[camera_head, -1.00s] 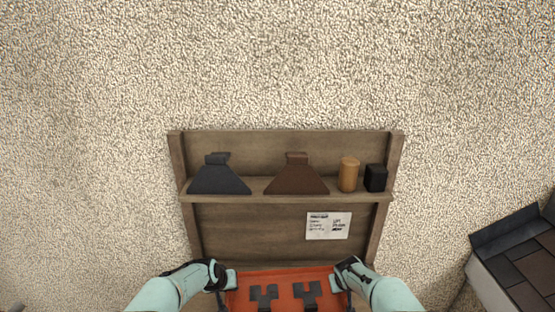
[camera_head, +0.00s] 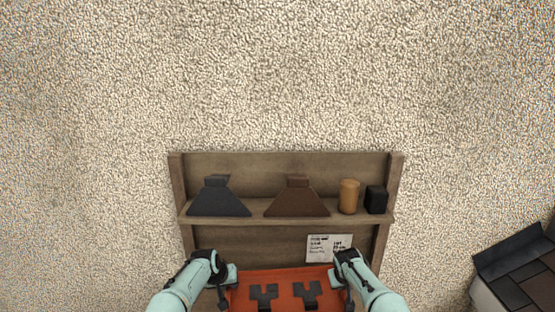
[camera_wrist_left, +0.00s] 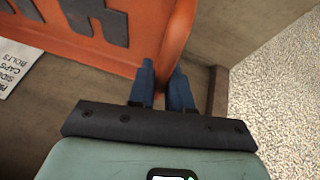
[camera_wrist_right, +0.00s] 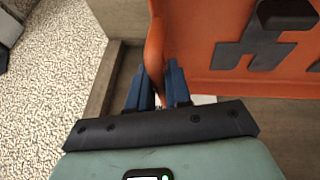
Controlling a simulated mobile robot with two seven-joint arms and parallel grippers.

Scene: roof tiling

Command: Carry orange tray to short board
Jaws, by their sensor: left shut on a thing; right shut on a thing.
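The orange tray (camera_head: 286,278) is at the bottom middle of the head view, held between my two grippers. Dark grey shapes (camera_head: 263,297) lie in it. My left gripper (camera_head: 222,287) is shut on the tray's left side wall, and the left wrist view shows its blue fingers (camera_wrist_left: 163,85) on either side of the orange wall. My right gripper (camera_head: 348,284) is shut on the right side wall, which also shows between the blue fingers in the right wrist view (camera_wrist_right: 157,85). I cannot make out the short board in these views.
A wooden shelf unit (camera_head: 280,218) stands behind the tray. It bears a dark cap (camera_head: 219,198), a brown cap (camera_head: 297,198), an orange-brown cylinder (camera_head: 349,197) and a black block (camera_head: 376,200). A paper note (camera_head: 322,246) is on it. A tiled structure (camera_head: 515,262) is at the right. Gravelly ground is otherwise clear.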

